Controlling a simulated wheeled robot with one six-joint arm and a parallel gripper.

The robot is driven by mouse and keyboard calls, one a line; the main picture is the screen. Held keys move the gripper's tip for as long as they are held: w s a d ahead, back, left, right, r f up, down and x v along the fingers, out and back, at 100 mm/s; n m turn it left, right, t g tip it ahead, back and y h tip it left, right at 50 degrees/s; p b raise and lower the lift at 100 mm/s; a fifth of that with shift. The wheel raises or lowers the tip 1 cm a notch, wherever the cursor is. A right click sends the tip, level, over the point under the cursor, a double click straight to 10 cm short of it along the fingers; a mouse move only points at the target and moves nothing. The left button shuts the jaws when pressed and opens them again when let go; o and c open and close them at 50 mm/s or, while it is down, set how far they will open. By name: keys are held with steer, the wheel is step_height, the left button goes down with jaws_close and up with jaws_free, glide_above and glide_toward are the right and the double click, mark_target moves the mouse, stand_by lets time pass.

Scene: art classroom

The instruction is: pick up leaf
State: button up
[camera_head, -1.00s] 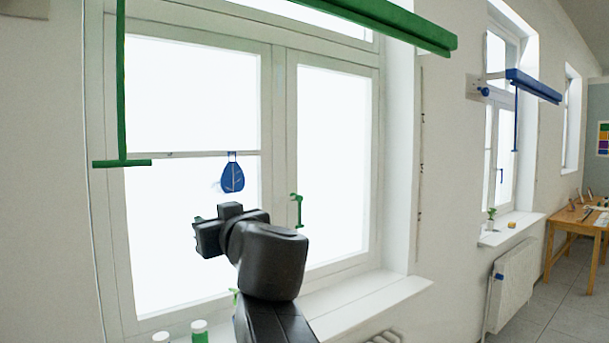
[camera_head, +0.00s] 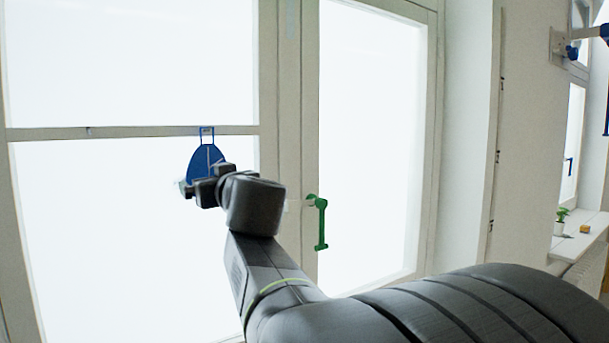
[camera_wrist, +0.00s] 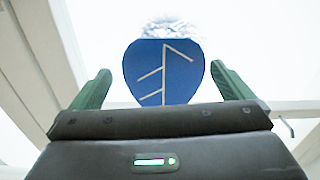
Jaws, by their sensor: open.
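The leaf (camera_head: 206,160) is a flat dark-blue drop shape with pale vein lines. It hangs by a blue loop from the horizontal window bar in the head view, its lower part hidden behind my gripper (camera_head: 188,187). In the wrist view the leaf (camera_wrist: 163,72) lies between the two green fingers of my gripper (camera_wrist: 163,88), with a gap on each side. The fingers are open and not touching the leaf. A blurry whitish patch shows beyond the leaf's far end in the wrist view.
The white window frame (camera_head: 290,110) and its crossbar (camera_head: 110,132) are close around the leaf. A green window handle (camera_head: 321,222) sticks out to the right of my gripper. A small plant (camera_head: 561,221) stands on a far sill at the right.

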steer(key=x, duration=0.3)
steer(key=b+x, duration=0.1)
steer(key=x, duration=0.1)
steer(key=shift+s+a+r, duration=0.15)
steer(key=shift+a+r, duration=0.05)
steer(key=shift+r, duration=0.05)
steer(key=shift+c, duration=0.4)
steer(key=c, duration=0.7)
